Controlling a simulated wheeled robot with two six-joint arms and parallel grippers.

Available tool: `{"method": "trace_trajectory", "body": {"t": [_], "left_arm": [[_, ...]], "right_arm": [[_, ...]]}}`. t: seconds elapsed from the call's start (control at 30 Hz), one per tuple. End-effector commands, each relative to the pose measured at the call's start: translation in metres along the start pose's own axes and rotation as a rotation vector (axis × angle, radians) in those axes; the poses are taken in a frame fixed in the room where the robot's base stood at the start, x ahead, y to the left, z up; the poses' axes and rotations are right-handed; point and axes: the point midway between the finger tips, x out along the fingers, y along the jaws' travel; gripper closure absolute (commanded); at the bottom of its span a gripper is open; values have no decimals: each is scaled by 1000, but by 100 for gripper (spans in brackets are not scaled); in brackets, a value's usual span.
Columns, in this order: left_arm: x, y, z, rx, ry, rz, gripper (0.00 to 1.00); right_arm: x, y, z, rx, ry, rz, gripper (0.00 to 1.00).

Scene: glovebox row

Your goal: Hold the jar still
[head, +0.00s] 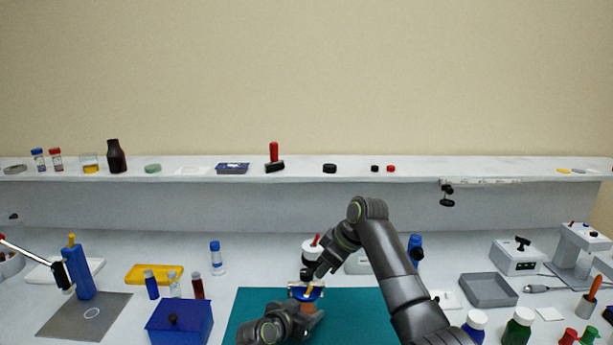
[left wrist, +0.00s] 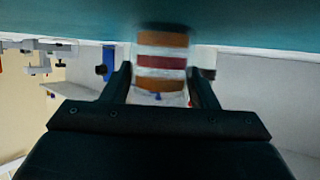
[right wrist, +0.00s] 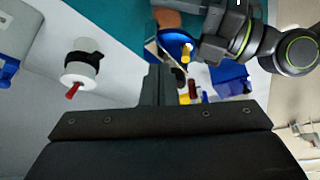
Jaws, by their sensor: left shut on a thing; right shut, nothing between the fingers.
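The jar (left wrist: 162,62), banded orange-brown, white and dark red, is between the fingers of my left gripper (left wrist: 162,84) in the left wrist view. My left gripper is shut on it. The jar's far end is at the teal mat; I cannot tell whether it touches. In the head view the jar (head: 307,307) is partly hidden by my left gripper, with a blue round top and a yellow piece (right wrist: 186,54) on it. My right gripper (head: 308,274) is shut and empty just above and behind the jar. In the right wrist view its closed fingers (right wrist: 158,72) are close beside the blue top (right wrist: 174,37).
The teal mat (head: 255,305) lies under the work. A white bottle with a black collar and red tip (right wrist: 80,70) stands behind my right gripper. A blue box (head: 180,325) and several vials are to the left. A grey tray (head: 488,290) and capped bottles are to the right.

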Motion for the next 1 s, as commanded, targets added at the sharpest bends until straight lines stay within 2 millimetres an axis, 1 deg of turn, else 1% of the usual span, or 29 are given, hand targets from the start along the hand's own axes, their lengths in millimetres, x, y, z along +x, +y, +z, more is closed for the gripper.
{"method": "trace_trajectory", "body": {"t": [0.57,1.0], "left_arm": [[0,1,1,1,-2,1,81],[0,1,1,1,-2,2,81]], "right_arm": [[2,-4,-4,-1,2,-1,100],[1,-17,-2,-3,3,-4,100]]}}
